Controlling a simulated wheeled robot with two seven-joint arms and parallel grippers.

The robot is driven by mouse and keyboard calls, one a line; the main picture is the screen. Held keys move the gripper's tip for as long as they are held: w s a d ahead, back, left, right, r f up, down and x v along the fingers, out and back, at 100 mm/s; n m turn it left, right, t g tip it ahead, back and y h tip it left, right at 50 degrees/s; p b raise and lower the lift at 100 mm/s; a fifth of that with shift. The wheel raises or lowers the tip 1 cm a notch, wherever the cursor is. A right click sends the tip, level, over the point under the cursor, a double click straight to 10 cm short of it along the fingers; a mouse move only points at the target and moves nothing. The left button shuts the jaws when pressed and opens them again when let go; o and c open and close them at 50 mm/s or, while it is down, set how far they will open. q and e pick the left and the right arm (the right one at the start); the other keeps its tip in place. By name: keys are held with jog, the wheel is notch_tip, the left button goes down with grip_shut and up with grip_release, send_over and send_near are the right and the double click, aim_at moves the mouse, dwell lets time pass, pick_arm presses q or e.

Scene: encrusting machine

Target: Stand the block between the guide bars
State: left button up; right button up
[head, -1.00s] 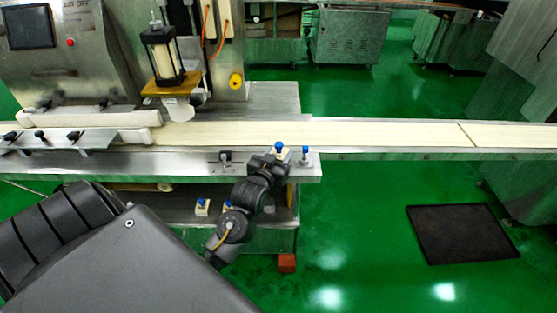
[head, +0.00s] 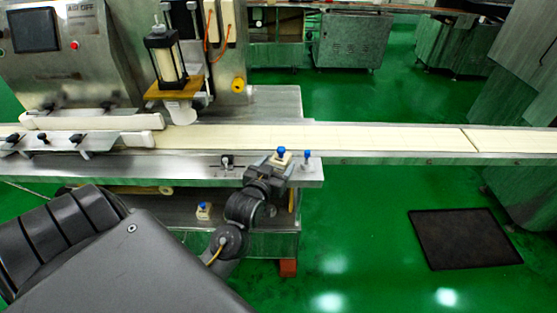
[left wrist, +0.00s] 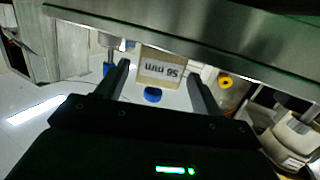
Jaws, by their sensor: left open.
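The block, pale with a blue knob (head: 283,158), is at the front ledge of the machine, beside the belt. In the left wrist view its face (left wrist: 162,66) carries printed lettering that appears upside down. My left gripper (head: 272,164) is at the block; in the left wrist view its open fingers (left wrist: 159,72) are on either side of it, with gaps visible. The two pale guide bars, rear (head: 85,119) and front (head: 125,138), lie along the belt at the left, well away from the block. My right gripper is not in view.
A blue-topped pin (head: 307,160) stands on the ledge just right of the block. Another blue-knobbed block (head: 203,211) is on the lower shelf. The belt (head: 350,138) is clear to the right. A plunger unit (head: 170,65) hangs over the belt.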

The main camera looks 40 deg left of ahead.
pick_arm(q)
jog(key=f+v, duration=0.1)
jog(key=v, duration=0.7)
jog(key=shift+s+r, duration=0.2)
jog(key=shift+s, duration=0.25)
